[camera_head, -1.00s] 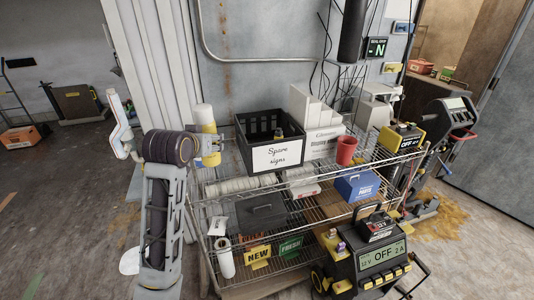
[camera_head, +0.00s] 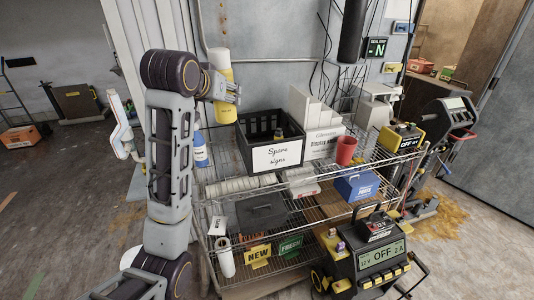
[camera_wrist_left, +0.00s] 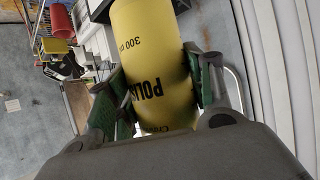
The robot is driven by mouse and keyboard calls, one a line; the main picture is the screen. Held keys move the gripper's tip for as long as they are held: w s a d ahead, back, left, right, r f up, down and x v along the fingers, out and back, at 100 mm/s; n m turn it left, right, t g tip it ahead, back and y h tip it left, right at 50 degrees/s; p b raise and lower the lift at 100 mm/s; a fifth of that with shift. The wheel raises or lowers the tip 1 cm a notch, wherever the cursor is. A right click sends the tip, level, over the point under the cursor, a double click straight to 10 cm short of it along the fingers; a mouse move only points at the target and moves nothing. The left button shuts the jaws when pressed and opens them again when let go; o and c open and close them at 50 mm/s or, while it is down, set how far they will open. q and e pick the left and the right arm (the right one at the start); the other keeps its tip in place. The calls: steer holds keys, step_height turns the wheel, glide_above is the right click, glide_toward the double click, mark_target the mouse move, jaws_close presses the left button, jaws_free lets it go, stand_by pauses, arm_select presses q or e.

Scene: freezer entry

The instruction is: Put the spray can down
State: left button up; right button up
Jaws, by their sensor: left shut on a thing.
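The yellow spray can (camera_head: 223,106) with a white top is upright in the head view, raised above the left part of the wire shelf rack. My left gripper (camera_head: 226,92) is shut on it from the left side. In the left wrist view the can (camera_wrist_left: 155,60) fills the space between the green-padded fingers (camera_wrist_left: 158,90), with part of a printed label showing. The can is above and to the left of the black crate (camera_head: 241,143), apart from the shelf. My right gripper is not in view.
The wire rack's top shelf (camera_head: 378,155) holds the crate labelled "Spare signs", white display boxes (camera_head: 318,139) and a red cup (camera_head: 346,150). A black and yellow charger (camera_head: 367,262) stands in front.

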arm_select(q)
steer(key=s+d+r+m+g+h+p, duration=0.15)
steer(key=d+r+m+h, duration=0.25)
steer(key=d+r, duration=1.5)
steer(key=w+d+f, duration=0.2)
steer(key=d, duration=0.3)
steer(key=w+a+f+n+y, duration=0.1)
steer(key=w+f, duration=0.4)
steer(key=f, duration=0.3)
steer(key=w+f, duration=0.4)
steer(key=f, duration=0.4)
steer(key=w+a+f+n+t+y, duration=0.1)
steer(key=w+a+f+n+y, duration=0.1)
steer(key=a+f+n+y, duration=0.5)
steer(key=shift+w+a+f+y, duration=0.2)
steer(key=shift+a+f+y, duration=0.2)
steer(key=shift+a+f, duration=1.9)
steer(key=shift+d+f+n+t, duration=0.3)
steer(key=shift+d+f+t, duration=0.05)
steer(key=shift+d+f, duration=0.15)
